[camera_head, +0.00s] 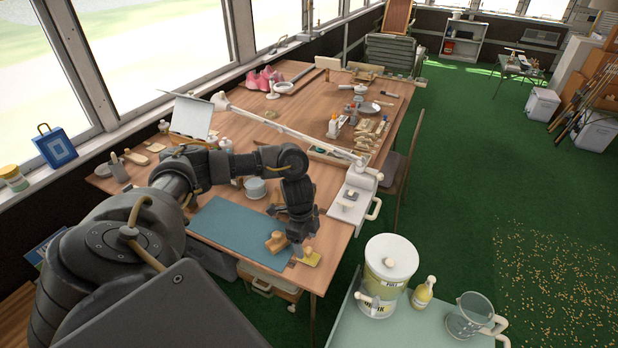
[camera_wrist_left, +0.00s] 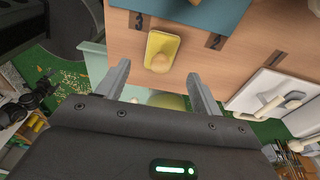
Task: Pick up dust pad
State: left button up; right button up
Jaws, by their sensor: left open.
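The dust pad looks to be the yellow pad with a round wooden knob (camera_head: 308,257), lying at the near edge of the wooden table. It also shows in the left wrist view (camera_wrist_left: 160,46), on the wood between the marks 3 and 2. My left gripper (camera_head: 297,244) points down close to it, just beyond and to its left in the head view. In the left wrist view the two fingers (camera_wrist_left: 157,72) are apart, with nothing between them, and the pad is ahead of their tips. No right gripper can be made out.
A blue mat (camera_head: 232,230) lies beside the pad, with a wooden-handled block (camera_head: 275,242) at its corner. A white tray (camera_head: 351,200) stands at the table's right edge. A green side table (camera_head: 345,325) holds a white canister (camera_head: 388,270), a yellow bottle (camera_head: 423,292) and a clear jug (camera_head: 470,315).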

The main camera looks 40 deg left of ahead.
aim_at(309, 249)
pick_arm(q)
jog(key=shift+s+f, duration=0.1)
jog(key=shift+f, duration=0.1)
jog(key=f, duration=0.2)
jog(key=f+p, duration=0.1)
jog(key=f, duration=0.1)
jog(key=shift+w+d, duration=0.2)
jog(key=shift+d, duration=0.1)
jog(key=shift+f, duration=0.55)
jog(key=c, duration=1.1)
jog(key=shift+o, duration=0.2)
pick_arm(e)
jog(key=shift+w+r, duration=0.25)
jog(key=shift+r, duration=0.3)
pick_arm(q)
jog(key=shift+w+r, duration=0.1)
jog(key=shift+r, duration=0.45)
jog(key=s+r+b, duration=0.1)
jog(key=s+r, duration=1.1)
jog(key=s, duration=0.2)
jog(key=shift+a+b, duration=0.35)
jog(key=shift+a, duration=0.1)
pick_arm(e)
jog(key=shift+f, duration=0.9)
